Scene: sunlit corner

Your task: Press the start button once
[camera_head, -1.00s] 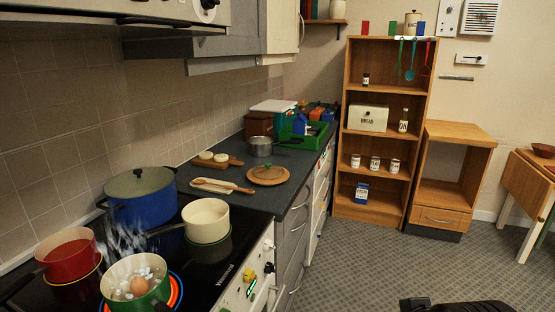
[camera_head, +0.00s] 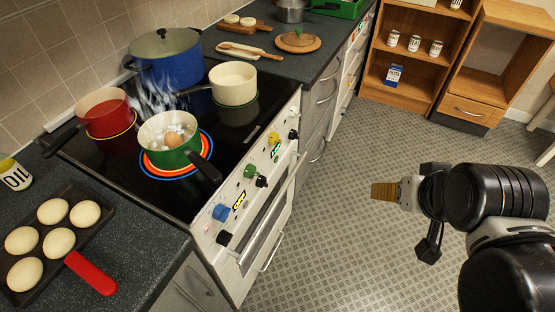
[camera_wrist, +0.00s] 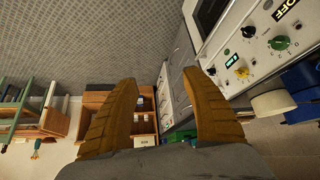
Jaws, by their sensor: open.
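The white stove front panel (camera_head: 262,165) carries coloured knobs, small lit displays and small buttons. No label reading "start" is legible, so I cannot tell which part is the start button. A small green part (camera_head: 275,152) lies beside the yellow knob (camera_head: 274,138). My gripper (camera_head: 374,191) is in the air over the floor, right of the panel and apart from it. In the wrist view its two ridged tan fingers (camera_wrist: 160,85) are spread and empty, and the panel (camera_wrist: 262,52) shows at the upper right, with a display reading "OFF" (camera_wrist: 287,10).
A green pot (camera_head: 170,140) with an egg steams on a glowing ring. A red pot (camera_head: 106,112), blue pot (camera_head: 168,62) and cream pan (camera_head: 233,82) stand on the hob. A tray with buns and a red handle (camera_head: 90,273) lies left. The floor (camera_head: 335,235) is clear.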

